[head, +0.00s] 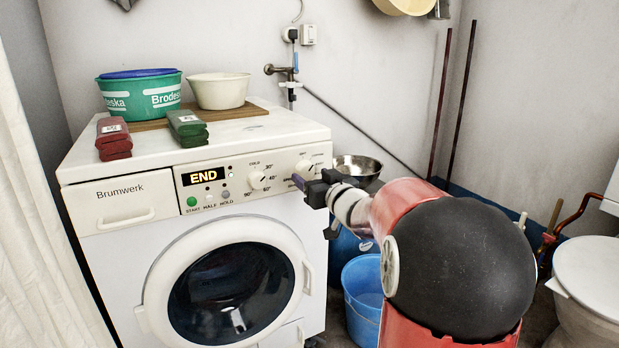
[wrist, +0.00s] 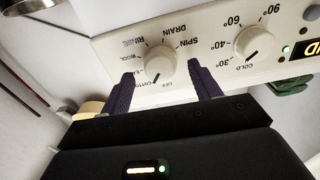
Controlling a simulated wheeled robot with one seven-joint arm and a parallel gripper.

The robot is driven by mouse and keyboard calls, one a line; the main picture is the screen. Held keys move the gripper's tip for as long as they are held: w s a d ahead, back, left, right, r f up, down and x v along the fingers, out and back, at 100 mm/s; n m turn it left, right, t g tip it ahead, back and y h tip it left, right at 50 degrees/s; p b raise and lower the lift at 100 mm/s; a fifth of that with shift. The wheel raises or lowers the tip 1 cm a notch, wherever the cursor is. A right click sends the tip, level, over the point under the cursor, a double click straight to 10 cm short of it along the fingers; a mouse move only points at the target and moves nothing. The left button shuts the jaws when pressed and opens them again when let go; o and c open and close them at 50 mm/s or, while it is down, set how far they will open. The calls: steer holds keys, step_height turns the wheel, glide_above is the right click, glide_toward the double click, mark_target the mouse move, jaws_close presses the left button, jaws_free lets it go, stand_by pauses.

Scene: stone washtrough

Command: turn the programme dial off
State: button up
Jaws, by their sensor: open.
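The white washing machine (head: 110,250) stands against the wall, and its display (head: 203,176) reads END. The white programme dial (head: 304,167) is at the right of its panel. My gripper (head: 304,182) is open at that dial. In the wrist view, with the panel upside down, the programme dial (wrist: 155,62) lies between the spread fingers of my gripper (wrist: 161,70), with no clear grip on it. Its dark pointer mark seems to be on the side of OFF and COTTON; I cannot tell exactly which label it meets.
The temperature dial (head: 258,180) is left of the programme dial and also shows in the wrist view (wrist: 253,45). A green tub (head: 140,98), a cream bowl (head: 219,91) and folded cloths (head: 187,127) sit on top. A metal basin (head: 358,167) and blue bucket (head: 363,300) stand right.

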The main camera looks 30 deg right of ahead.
steer(key=shift+w, duration=0.8)
steer(key=c, duration=1)
steer(key=shift+n, duration=0.3)
steer(key=n+b, duration=0.2)
steer(key=n, duration=0.2)
steer(key=shift+f+b, duration=0.1)
steer(key=shift+b, duration=0.3)
steer(key=shift+n+b, duration=0.9)
steer(key=shift+n, duration=0.8)
